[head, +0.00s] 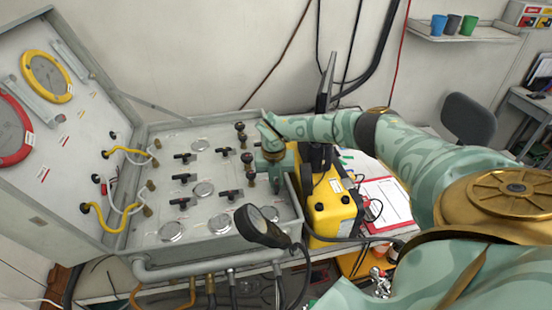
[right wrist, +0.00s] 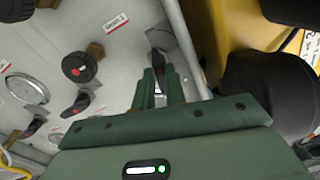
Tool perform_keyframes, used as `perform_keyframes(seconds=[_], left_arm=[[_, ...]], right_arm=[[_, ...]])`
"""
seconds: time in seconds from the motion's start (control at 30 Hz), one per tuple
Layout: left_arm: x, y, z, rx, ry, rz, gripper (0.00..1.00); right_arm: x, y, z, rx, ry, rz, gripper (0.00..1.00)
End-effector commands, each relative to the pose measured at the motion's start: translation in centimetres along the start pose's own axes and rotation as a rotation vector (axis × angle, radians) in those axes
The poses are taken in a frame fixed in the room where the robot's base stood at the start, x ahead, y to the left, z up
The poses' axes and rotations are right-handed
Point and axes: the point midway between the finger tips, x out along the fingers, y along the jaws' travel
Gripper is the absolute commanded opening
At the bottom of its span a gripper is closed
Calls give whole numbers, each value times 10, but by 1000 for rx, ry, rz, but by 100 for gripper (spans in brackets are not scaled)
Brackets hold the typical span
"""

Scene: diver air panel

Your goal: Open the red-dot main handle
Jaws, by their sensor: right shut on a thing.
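My right gripper (head: 262,162) reaches down over the right edge of the grey valve panel (head: 150,235). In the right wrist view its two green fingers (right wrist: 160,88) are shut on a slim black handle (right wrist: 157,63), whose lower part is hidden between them. A small reddish patch shows between the fingers, but I cannot tell whether it is the red dot. A round black knob (right wrist: 79,67) with a red mark on its face stands to the left, apart from the fingers. My left gripper is not in view.
Several black levers (head: 183,178) and round gauges (head: 220,223) fill the panel. A black gauge (head: 262,225) on a hose stands at the front right. A yellow case (head: 331,207) sits close to the right. The raised lid (head: 50,130) stands left.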

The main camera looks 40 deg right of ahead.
Motion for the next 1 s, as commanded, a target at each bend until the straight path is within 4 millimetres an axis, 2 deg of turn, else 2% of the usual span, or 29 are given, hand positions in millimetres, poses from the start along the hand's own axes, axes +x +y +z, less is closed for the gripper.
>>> perform_keyframes(seconds=[0.33,0.87,0.9,0.97,1.0], left_arm=[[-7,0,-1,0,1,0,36],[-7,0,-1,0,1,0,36],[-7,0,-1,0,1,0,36],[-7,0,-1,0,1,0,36],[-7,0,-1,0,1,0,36]], right_arm=[[-1,0,1,-138,-9,2,0],[-1,0,1,-161,-10,2,0],[-1,0,1,-160,-10,2,18],[-1,0,1,-160,-10,1,34],[-1,0,0,-160,-10,1,34]])
